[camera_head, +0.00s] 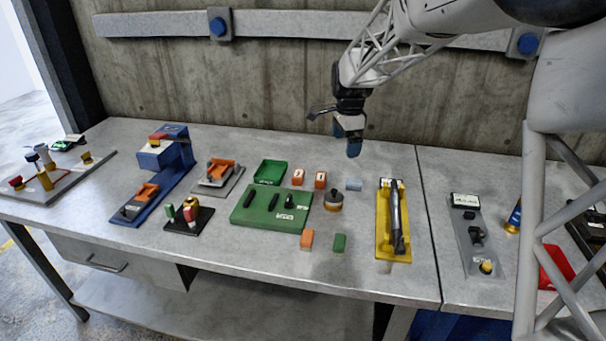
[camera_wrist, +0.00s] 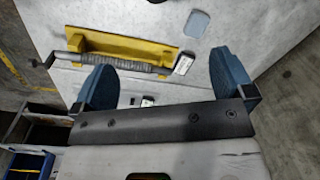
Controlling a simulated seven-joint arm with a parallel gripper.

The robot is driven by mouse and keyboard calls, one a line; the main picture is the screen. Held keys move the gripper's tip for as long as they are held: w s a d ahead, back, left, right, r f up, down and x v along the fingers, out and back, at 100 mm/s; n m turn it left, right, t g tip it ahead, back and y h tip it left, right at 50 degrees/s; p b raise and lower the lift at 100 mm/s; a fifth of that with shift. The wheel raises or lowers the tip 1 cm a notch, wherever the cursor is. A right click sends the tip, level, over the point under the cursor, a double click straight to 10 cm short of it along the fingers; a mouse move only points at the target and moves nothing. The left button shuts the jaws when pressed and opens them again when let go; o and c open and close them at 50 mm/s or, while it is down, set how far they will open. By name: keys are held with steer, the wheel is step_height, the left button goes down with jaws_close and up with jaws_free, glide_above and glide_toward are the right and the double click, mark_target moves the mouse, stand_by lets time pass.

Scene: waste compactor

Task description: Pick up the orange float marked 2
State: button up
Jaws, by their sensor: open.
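Two small orange blocks with white labels, a left one (camera_head: 298,177) and a right one (camera_head: 320,180), stand side by side at the back of the bench. Their marks are too small to read, so I cannot tell which is marked 2. A third orange block (camera_head: 307,239) lies nearer the front edge, with no mark that I can make out. My gripper (camera_head: 345,137) is open and empty, above the back of the bench, to the right of the labelled pair. Its blue fingers stand wide apart in the wrist view (camera_wrist: 165,82), where no orange block shows.
A pale blue block (camera_head: 354,185) and a brown-black round pot (camera_head: 333,200) sit near the labelled blocks. A green tray (camera_head: 270,172) and green board (camera_head: 245,215) lie left. A yellow tray (camera_head: 384,246) with a grey tool lies right. A concrete wall (camera_head: 270,80) rises behind.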

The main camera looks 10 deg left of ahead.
steer(key=w+a+f+m, duration=0.3)
steer(key=w+a+f, duration=0.4)
steer(key=w+a, duration=0.15)
steer(key=m, duration=0.2)
glide_above(298, 173)
steer(key=shift+g, duration=0.4)
steer(key=f, duration=0.7)
steer(key=shift+d, duration=0.2)
steer(key=shift+f, duration=1.3)
steer(key=shift+a+f, duration=0.1)
steer(key=shift+f, duration=2.5)
